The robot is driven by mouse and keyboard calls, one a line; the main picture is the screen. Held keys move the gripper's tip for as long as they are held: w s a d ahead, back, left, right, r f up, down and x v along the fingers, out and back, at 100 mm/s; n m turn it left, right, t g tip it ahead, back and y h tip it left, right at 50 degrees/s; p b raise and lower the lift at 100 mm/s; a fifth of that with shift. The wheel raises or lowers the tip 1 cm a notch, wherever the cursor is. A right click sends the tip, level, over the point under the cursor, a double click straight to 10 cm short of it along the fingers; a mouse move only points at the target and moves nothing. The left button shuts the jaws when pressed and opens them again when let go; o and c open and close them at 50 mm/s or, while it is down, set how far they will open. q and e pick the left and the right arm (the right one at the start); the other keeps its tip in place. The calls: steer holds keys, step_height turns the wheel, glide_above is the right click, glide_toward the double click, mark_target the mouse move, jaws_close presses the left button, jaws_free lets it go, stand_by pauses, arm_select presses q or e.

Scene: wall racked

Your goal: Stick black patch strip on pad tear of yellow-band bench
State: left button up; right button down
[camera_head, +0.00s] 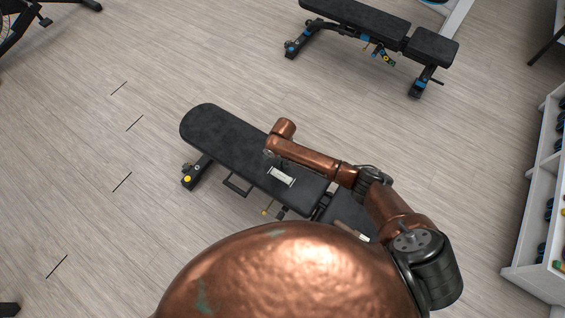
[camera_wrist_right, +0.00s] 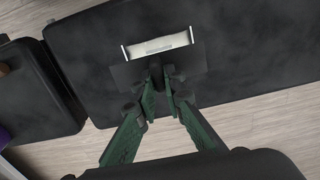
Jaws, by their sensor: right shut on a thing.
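The yellow-band bench is a black padded bench (camera_head: 225,135) with a yellow disc on its foot, in the middle of the head view. Its pad tear (camera_head: 281,176) shows as a pale strip with bright ends; it also shows in the right wrist view (camera_wrist_right: 158,44). My right gripper (camera_wrist_right: 165,78) is shut on the black patch strip (camera_wrist_right: 130,75), a flat dark rectangle. My left gripper is not in view.
A second black bench (camera_head: 355,18) with blue marks stands at the back. A white rack (camera_head: 540,200) stands at the right edge. A small white item (camera_head: 363,238) is on the bench's seat part.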

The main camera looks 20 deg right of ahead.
mark_target(283, 175)
steer(key=shift+a+r+p, duration=0.1)
steer(key=shift+r+p, duration=0.05)
steer(key=shift+p, duration=0.15)
arm_select(q)
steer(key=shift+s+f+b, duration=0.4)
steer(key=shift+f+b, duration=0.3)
steer(key=shift+b, duration=0.25)
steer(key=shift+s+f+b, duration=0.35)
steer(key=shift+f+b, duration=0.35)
steer(key=shift+b, duration=0.25)
arm_select(e)
steer(key=shift+f, duration=4.55)
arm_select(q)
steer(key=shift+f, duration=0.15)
arm_select(e)
steer(key=shift+f, duration=0.3)
steer(key=c, duration=1.9)
jaws_free()
steer(key=shift+c, duration=0.2)
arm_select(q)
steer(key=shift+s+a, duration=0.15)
arm_select(e)
steer(key=shift+r, duration=0.1)
step_height(283, 175, up, 12)
steer(key=shift+s+f, duration=0.1)
